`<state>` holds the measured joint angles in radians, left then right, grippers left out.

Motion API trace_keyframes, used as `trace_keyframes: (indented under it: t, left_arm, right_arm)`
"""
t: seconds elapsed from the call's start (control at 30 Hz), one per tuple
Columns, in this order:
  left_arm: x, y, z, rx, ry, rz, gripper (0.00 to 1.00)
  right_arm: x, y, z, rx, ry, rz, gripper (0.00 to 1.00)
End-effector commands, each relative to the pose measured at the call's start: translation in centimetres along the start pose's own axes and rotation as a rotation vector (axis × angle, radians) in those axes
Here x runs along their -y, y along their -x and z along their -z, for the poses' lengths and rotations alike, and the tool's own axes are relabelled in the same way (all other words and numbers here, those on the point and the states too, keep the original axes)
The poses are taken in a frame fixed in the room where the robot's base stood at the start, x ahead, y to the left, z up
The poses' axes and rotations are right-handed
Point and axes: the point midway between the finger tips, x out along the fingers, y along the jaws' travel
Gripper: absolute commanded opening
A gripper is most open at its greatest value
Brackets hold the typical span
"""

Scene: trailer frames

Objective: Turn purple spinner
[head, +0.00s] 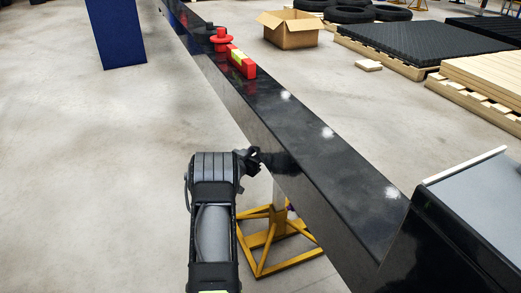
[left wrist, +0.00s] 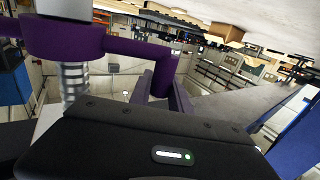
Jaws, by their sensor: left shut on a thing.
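The purple spinner (left wrist: 62,38) fills the upper left of the left wrist view. It has a round hub on a ribbed metal shaft, with an arm reaching right to a downturned handle (left wrist: 161,80). My left gripper (left wrist: 170,100) is shut on the handle's lower end; its fingers are partly hidden by the gripper body. In the head view my left gripper (head: 252,160) is beside the near side of the long black beam (head: 310,150), and the spinner is almost wholly hidden there. My right gripper is in neither view.
A yellow stand (head: 262,240) stands on the floor under the beam. A red block with a yellow part (head: 240,62) and a red round piece (head: 220,40) sit farther along the beam.

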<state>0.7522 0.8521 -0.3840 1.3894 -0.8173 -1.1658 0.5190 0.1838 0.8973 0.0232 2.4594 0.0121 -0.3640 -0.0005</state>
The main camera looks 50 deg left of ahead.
Motion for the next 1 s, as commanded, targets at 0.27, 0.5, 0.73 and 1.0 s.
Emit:
trace_keyframes:
  t: [0.27,0.5,0.73,1.0]
  left_arm:
    - [-0.3,-0.1,0.0,-0.002,0.002,-0.007,0.00]
    - [-0.3,-0.1,0.0,-0.001,0.002,-0.005,0.40]
    - [-0.2,-0.1,0.0,-0.001,0.001,-0.003,0.45]
    - [0.0,1.2,0.2,0.001,0.001,0.000,0.45]
  right_arm:
    - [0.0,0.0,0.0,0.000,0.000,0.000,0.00]
    - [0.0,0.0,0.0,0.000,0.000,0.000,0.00]
    - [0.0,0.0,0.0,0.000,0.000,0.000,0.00]
    - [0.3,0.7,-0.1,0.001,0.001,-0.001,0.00]
